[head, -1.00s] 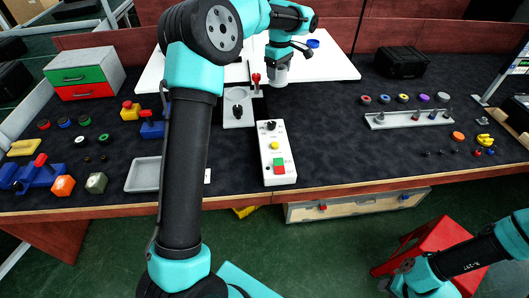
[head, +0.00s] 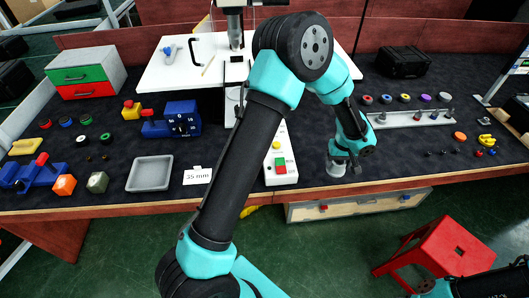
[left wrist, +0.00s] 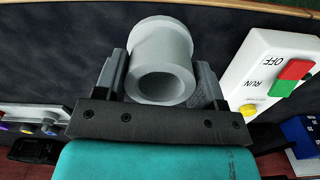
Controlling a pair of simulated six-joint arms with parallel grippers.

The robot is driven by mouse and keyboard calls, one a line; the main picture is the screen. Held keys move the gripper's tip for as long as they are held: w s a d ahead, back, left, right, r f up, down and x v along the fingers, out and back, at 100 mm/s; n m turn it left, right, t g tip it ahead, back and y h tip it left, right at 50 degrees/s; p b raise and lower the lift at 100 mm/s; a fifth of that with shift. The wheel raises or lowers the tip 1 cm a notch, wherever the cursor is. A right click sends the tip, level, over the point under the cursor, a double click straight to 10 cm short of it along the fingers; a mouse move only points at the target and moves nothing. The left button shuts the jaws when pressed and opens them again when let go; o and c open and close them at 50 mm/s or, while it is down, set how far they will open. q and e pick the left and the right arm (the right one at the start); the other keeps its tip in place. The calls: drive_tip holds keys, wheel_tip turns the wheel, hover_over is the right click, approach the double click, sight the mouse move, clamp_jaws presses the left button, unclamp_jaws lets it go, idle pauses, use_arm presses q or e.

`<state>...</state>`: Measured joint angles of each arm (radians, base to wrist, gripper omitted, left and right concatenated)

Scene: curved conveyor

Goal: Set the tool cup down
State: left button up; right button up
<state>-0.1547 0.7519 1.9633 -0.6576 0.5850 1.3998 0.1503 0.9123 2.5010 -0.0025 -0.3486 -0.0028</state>
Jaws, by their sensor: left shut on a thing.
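The tool cup is a light grey hollow cylinder. In the left wrist view the cup (left wrist: 160,60) sits between the two dark fingers of my left gripper (left wrist: 160,85), with its round opening facing the camera. In the head view my left gripper (head: 345,172) is over the front right part of the dark worktop, right of the white control box, shut on the cup (head: 336,168). The gripper and wrist partly hide the cup. The head view does not show clearly whether its base touches the worktop. My right gripper's fingers are not visible; only part of that arm shows at the bottom right.
The white control box (head: 281,165) with red and green buttons stands left of the cup. A grey rail (head: 410,119) with small parts lies behind and to the right. The worktop's front edge (head: 385,182) is close. Bare worktop lies right of the cup.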

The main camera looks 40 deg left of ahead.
use_arm(q)
drive_tip(key=shift+s+d+f+m, duration=0.2)
drive_tip(key=shift+s+d+f, duration=0.15)
drive_tip(key=shift+d, duration=0.1)
drive_tip(key=shift+s+d+f+m, duration=0.2)
drive_tip(key=shift+s+d+f, duration=0.1)
drive_tip(key=shift+d, duration=0.15)
drive_tip(key=shift+w, duration=0.1)
drive_tip(key=w+a, duration=0.1)
drive_tip(key=w, duration=0.4)
drive_tip(key=w+a+f, duration=0.1)
drive_tip(key=w+a, duration=0.1)
drive_tip(key=w, duration=0.3)
drive_tip(key=w+a, duration=0.1)
drive_tip(key=w, duration=0.4)
drive_tip(key=shift+w+a+f, duration=0.2)
drive_tip(key=shift+f, duration=0.05)
drive_tip(key=shift+f, duration=1.75)
drive_tip(key=shift+f, duration=0.1)
